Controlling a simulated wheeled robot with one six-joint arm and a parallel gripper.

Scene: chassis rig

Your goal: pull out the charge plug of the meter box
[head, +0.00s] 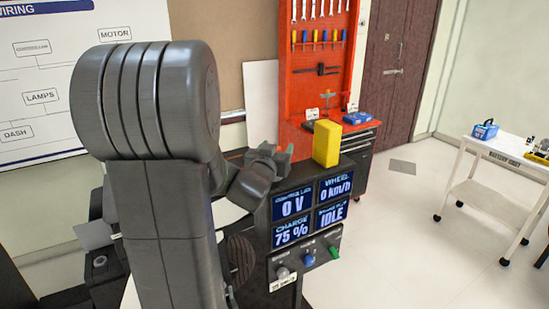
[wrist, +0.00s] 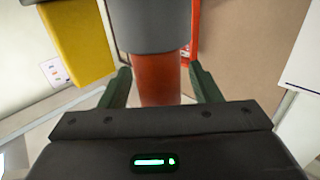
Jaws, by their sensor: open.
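The meter box (head: 258,222) stands at the centre of the head view, with screens reading 0 V, 0 km/h, 75 % and IDLE. My gripper (head: 287,153) is at its top left, partly hidden by my own arm. In the wrist view my gripper (wrist: 161,74) is open, its green fingers on either side of an orange-red cylinder (wrist: 157,88), apparently the charge plug. A wider grey round part (wrist: 152,25) adjoins it beyond the fingertips. Narrow gaps show between cylinder and fingers; I cannot tell whether they touch elsewhere.
A yellow block (head: 327,143) stands upright close to my gripper, and shows at upper left in the wrist view (wrist: 78,42). A red tool board (head: 318,75) is behind. A white cart (head: 487,160) stands at right, with open floor between.

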